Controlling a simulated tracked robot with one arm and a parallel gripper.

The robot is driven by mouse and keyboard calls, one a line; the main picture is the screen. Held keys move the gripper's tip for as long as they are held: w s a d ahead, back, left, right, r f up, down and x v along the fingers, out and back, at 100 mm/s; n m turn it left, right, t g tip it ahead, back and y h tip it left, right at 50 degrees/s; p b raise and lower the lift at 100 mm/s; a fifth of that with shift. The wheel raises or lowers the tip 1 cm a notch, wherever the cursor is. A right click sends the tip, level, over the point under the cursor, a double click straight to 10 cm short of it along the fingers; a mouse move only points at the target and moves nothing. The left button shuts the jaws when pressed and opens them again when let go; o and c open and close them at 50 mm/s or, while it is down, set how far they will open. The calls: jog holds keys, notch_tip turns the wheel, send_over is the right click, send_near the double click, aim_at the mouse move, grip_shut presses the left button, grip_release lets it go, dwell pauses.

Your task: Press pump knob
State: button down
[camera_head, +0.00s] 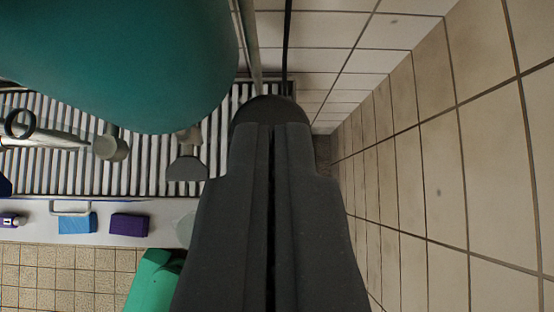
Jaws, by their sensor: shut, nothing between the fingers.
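My gripper (272,126) runs up the middle of the view, its two dark fingers shut together with nothing between them. A dark rounded cap (264,104), which may be the pump knob, shows right beyond the fingertips. The fingers cover its lower part, and I cannot tell whether they touch it. A large smooth teal body (120,55) fills the upper left, close to the fingertips; I cannot tell whether it belongs to the pump.
A ribbed grey grating (60,170) lies behind at the left, with grey fittings (110,146) over it. A blue block (77,223) and a purple block (129,225) sit on a pale ledge. A green object (153,282) is lower left. Tiled surfaces (440,170) on the right look clear.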

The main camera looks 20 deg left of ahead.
aim_at(272, 109)
jog(key=f, duration=0.1)
jog(key=w+f, duration=0.1)
jog(key=f, duration=0.1)
jog(key=w+f, duration=0.1)
jog(key=shift+a+f+p, duration=0.3)
jog(key=shift+a+p, duration=0.05)
jog(key=shift+p, duration=0.05)
jog(key=shift+f, duration=0.85)
notch_tip(272, 109, down, 6)
jog(key=b, duration=0.6)
jog(key=shift+s+f, duration=0.1)
jog(key=shift+s, duration=0.05)
jog(key=shift+a, duration=0.1)
